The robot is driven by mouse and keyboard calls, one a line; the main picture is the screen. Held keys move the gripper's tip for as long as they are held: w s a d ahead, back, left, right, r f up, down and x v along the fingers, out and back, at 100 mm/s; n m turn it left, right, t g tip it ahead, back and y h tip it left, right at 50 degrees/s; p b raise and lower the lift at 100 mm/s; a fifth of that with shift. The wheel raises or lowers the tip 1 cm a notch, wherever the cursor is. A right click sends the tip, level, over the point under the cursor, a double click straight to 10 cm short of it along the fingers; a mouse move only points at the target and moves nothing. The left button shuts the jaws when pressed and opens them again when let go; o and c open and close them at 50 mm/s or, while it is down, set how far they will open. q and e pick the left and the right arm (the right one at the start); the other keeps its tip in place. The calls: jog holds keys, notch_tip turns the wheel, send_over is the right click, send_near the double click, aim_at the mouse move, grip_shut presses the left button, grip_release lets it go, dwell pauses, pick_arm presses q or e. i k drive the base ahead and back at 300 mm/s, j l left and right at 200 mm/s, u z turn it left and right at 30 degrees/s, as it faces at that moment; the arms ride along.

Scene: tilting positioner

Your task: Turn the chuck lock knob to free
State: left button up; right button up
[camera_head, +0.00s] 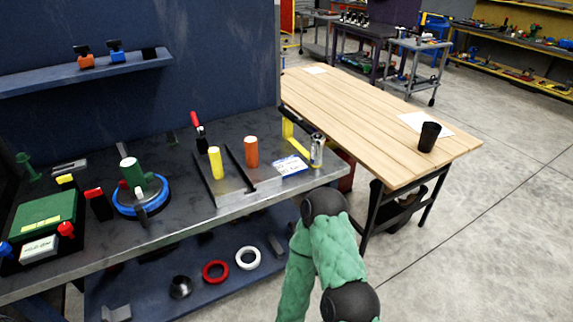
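A green-sleeved arm of mine with black joints rises at the bottom, right of centre, well to the right of the device. Neither gripper shows in the view.
A green box (45,212) with red and blue knobs stands left of the device. A metal tray (228,193) with yellow and orange cylinders lies to its right. Rings (215,271) lie on the lower shelf. A wooden table (360,110) with a black cup (429,137) stands at right.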

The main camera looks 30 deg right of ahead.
aim_at(94, 195)
jog(key=i+l+u, duration=0.1)
jog(key=l, duration=0.2)
jog(key=i+l+u, duration=0.1)
jog(key=i+l, duration=0.15)
jog(key=i+l+u, duration=0.1)
jog(key=l, duration=0.35)
jog(key=i+l+u, duration=0.1)
jog(key=l, duration=0.25)
jog(key=i+l+u, duration=0.1)
jog(key=l, duration=0.3)
jog(key=i, duration=0.1)
